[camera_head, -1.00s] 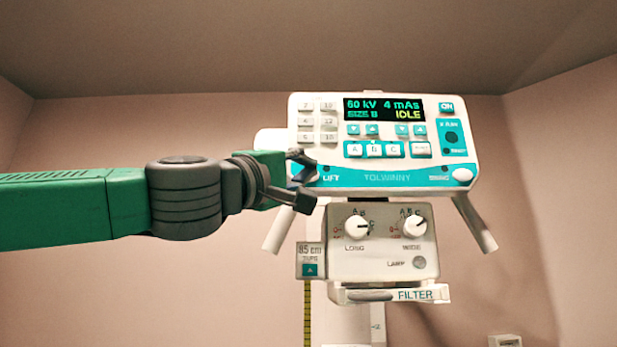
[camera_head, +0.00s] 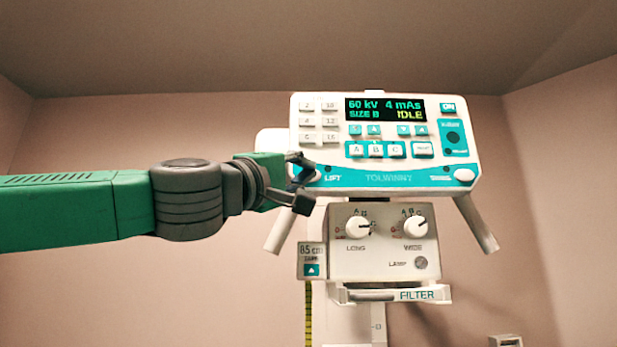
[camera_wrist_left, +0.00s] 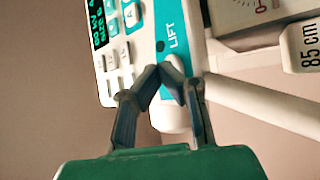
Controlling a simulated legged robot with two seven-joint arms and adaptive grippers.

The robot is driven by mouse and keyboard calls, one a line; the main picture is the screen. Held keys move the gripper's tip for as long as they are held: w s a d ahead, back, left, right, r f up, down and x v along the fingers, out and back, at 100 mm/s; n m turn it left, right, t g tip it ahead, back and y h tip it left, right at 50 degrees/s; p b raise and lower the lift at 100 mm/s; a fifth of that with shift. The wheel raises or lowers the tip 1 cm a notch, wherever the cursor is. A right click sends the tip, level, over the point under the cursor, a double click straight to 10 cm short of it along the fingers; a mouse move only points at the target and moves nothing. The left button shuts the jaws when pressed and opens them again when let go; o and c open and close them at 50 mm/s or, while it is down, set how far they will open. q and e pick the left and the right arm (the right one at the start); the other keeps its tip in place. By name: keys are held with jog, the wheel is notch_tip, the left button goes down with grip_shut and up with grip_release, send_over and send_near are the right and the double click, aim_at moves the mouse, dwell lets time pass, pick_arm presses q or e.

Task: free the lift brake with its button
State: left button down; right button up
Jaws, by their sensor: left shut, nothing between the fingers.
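The white control head (camera_head: 385,130) has a teal lower band with the word LIFT near its left end. My left gripper (camera_head: 303,180) is shut and empty, at the lower left corner of that panel, beside the LIFT label. In the head view its fingers cover the corner where the lift button sits. The left wrist view shows the pale lift button (camera_wrist_left: 176,64) beside the word LIFT, just beyond the tips of my left gripper (camera_wrist_left: 178,88). I cannot tell whether the tips touch it. My right gripper is not in view.
The display (camera_head: 385,109) reads 60 kV, 4 mAs and IDLE. Below hangs a collimator box (camera_head: 384,258) with two knobs and a FILTER slot (camera_head: 395,294). A height tag (camera_head: 312,251) reads 85 cm. Slanted handles (camera_head: 478,224) stick out below the panel.

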pick_arm(q)
jog(key=shift+w, duration=0.1)
jog(key=shift+w+d, duration=0.1)
jog(key=shift+d, duration=0.2)
jog(key=shift+s, duration=0.85)
jog(key=shift+s+b, duration=0.9)
jog(key=shift+s, duration=1.55)
jog(key=shift+f, duration=0.1)
